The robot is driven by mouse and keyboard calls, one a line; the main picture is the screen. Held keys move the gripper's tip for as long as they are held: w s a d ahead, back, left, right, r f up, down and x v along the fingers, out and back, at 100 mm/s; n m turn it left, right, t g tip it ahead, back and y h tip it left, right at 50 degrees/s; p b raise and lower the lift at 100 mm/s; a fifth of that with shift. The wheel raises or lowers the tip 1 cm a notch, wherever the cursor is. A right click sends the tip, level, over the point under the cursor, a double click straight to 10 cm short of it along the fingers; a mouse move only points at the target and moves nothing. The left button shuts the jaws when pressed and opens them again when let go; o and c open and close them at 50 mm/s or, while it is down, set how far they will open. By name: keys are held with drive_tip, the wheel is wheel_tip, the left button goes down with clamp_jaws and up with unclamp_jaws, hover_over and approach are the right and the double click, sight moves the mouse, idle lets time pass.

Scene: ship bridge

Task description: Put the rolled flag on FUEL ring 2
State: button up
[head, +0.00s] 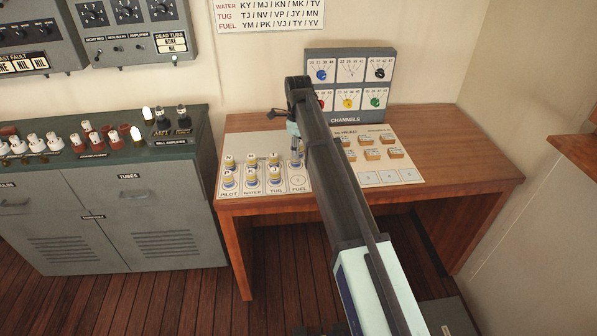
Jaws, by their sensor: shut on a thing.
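My gripper (295,150) is over the FUEL column of the white mat (234,150) on the wooden desk. It is shut on a rolled flag (296,164), small and bluish, mostly hidden by the fingers. The flag is upright at the back part of the FUEL column; I cannot tell whether it touches the mat. A bare FUEL ring (298,180) shows in front of it, near the FUEL label. Its number is too small to read. Several rolled flags with pale tops and blue and yellow bands (251,172) stand in the PILOT, WATER and TUG columns.
A second sheet (385,178) with several small tan blocks (371,154) lies to the right. The grey CHANNELS box (350,65) stands behind. A grey cabinet (140,210) is at left. The desk's right side (450,150) is clear. My arm hides the desk's middle.

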sight(298, 180)
wheel_tip(298, 180, down, 11)
drive_tip(key=shift+r+p, duration=0.15)
drive_tip(key=shift+p, duration=1)
drive_tip(key=o, duration=1)
wheel_tip(298, 180, up, 12)
drive_tip(key=b, duration=0.3)
drive_tip(key=shift+s, duration=0.1)
